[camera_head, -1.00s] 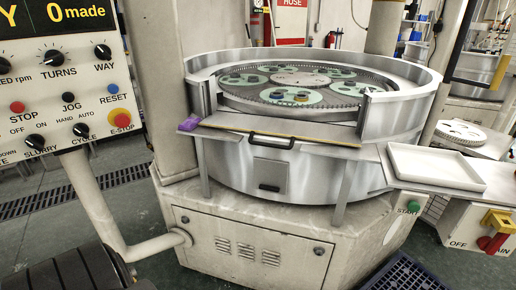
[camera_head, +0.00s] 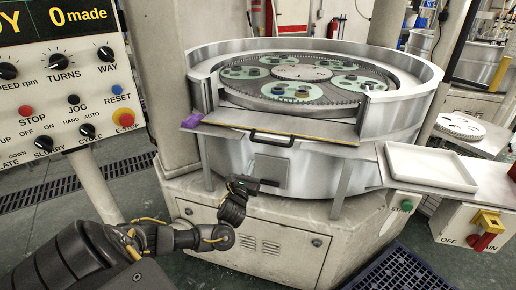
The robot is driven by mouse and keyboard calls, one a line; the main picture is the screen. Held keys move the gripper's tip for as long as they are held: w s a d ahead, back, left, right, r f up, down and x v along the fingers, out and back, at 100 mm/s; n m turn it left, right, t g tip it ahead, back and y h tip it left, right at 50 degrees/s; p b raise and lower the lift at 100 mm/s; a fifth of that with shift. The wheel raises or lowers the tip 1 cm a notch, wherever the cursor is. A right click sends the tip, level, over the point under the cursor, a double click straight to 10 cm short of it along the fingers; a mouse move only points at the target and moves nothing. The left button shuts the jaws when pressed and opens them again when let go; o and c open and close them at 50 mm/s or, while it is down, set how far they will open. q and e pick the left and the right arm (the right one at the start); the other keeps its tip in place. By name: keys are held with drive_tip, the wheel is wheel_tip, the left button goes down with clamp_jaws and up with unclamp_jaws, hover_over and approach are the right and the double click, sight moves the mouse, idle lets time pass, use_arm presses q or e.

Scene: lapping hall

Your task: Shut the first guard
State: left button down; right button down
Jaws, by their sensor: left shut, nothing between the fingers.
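The guard (camera_head: 230,133), a flat metal flap with a yellow edge strip and a black bar handle (camera_head: 271,138), lies folded down and roughly level at the front gap of the round machine's wall. My left arm comes in from the lower left. Its gripper (camera_head: 258,182) is shut and empty, below the guard and in front of the lower drum, near a small grey panel (camera_head: 270,166). The gripper is small and dark, and it appears apart from the guard handle. My right gripper is not in view.
The drum's steel wall (camera_head: 415,95) surrounds green carriers (camera_head: 291,92) on the plate. A purple object (camera_head: 192,120) lies at the flap's left end. A white tray (camera_head: 430,166) stands on the right shelf. The control panel (camera_head: 65,80) and its post stand at left.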

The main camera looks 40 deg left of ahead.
use_arm(q)
drive_tip(key=p+x, duration=0.1)
drive_tip(key=x, duration=0.9)
